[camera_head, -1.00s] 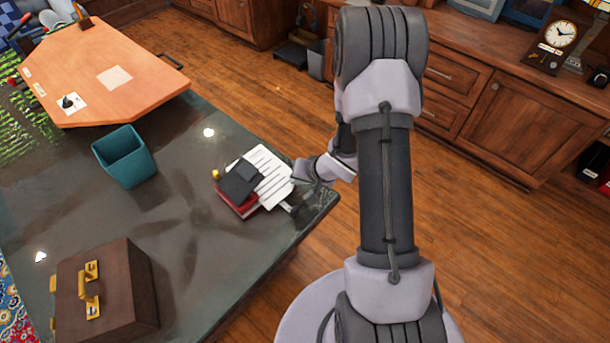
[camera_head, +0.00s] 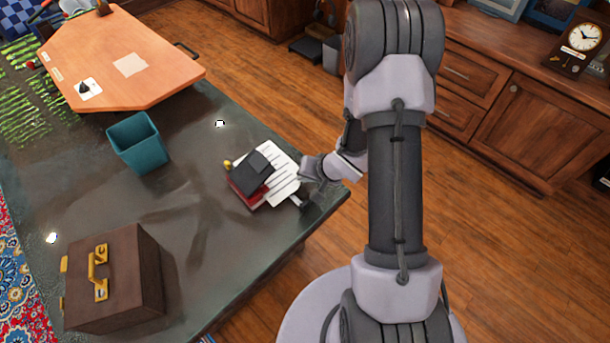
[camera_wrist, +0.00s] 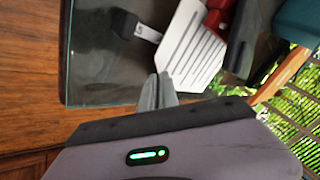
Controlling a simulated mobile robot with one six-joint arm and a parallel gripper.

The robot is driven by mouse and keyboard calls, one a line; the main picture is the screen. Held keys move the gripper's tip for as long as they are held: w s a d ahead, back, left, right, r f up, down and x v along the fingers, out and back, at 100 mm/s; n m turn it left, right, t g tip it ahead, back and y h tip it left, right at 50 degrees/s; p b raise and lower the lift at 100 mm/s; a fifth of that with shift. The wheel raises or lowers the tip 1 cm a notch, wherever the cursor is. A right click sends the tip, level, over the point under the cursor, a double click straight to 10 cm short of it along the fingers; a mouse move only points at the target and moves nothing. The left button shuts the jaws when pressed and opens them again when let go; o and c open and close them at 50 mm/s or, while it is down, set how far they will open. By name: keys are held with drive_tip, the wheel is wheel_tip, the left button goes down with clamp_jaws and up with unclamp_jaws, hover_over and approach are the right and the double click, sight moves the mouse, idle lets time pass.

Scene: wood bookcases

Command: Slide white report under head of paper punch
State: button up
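The white report (camera_head: 284,176) with dark printed lines lies near the table's corner; it also shows in the wrist view (camera_wrist: 192,55). A black block with a pale plate, which looks like the paper punch (camera_wrist: 125,25), sits beside the report near the table edge. It is small and partly hidden in the head view (camera_head: 305,200). The plate's end is close to the report's edge. My gripper (camera_wrist: 160,77) is at the report's near corner, its fingers close together and seemingly shut on the edge. In the head view my gripper (camera_head: 308,170) is at the report's right side.
A red book (camera_head: 250,190) and a black item (camera_head: 253,165) are by the report's left side. A teal bin (camera_head: 138,143) and a brown briefcase (camera_head: 115,280) stand on the dark table. A wooden board (camera_head: 120,60) is at the back. Table surface between them is clear.

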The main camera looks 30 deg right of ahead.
drive_tip(key=o, duration=0.4)
drive_tip(key=shift+c, duration=0.2)
drive_tip(key=p+v, duration=0.8)
drive_tip(key=v, duration=0.9)
drive_tip(key=shift+s, duration=0.15)
drive_tip(key=shift+r, duration=0.15)
